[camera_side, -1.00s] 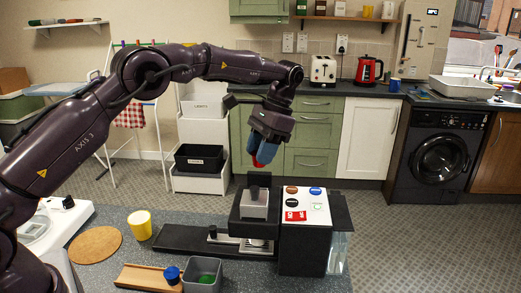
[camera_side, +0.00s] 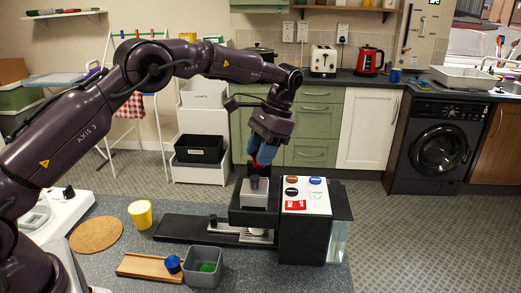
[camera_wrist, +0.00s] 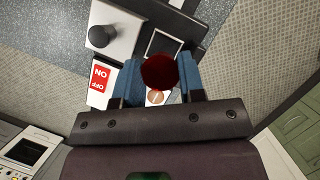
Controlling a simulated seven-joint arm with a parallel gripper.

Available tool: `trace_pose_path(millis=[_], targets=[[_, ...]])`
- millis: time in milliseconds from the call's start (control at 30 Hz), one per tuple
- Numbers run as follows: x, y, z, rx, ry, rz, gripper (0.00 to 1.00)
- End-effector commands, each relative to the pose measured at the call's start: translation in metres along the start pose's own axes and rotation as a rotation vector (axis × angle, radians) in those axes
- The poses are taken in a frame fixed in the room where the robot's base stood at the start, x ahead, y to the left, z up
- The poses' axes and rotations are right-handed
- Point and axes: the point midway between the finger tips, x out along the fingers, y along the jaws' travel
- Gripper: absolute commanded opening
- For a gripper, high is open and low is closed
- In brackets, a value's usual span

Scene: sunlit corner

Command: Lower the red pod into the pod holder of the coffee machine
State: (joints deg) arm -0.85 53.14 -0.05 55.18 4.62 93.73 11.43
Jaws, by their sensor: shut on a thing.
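My gripper (camera_side: 262,158) points down above the coffee machine (camera_side: 303,238). Its blue fingers are shut on the dark red pod (camera_wrist: 158,71), which shows between the fingertips in the wrist view. In the side view only a little red shows at the fingertips, above and behind the grey block with a dark knob (camera_side: 255,194). The wrist view shows a square, light-rimmed opening (camera_wrist: 163,43) in the machine just beyond the pod, which looks like the pod holder. The pod partly covers its near side, and its inside is dark. I cannot tell the height gap.
The machine's white top panel carries brown and blue round buttons and a red ON/OFF switch (camera_wrist: 101,79). A yellow cup (camera_side: 140,214), a cork mat (camera_side: 96,235), a wooden tray (camera_side: 150,267) and a grey bin (camera_side: 203,268) stand left on the counter.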

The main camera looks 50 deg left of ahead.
Motion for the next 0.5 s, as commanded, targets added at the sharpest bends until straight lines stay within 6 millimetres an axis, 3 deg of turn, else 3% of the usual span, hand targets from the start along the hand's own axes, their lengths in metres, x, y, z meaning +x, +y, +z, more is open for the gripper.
trace_pose_path(millis=[500], targets=[[0.0042,0.0,-0.0018,0.0,0.0,0.0,0.15]])
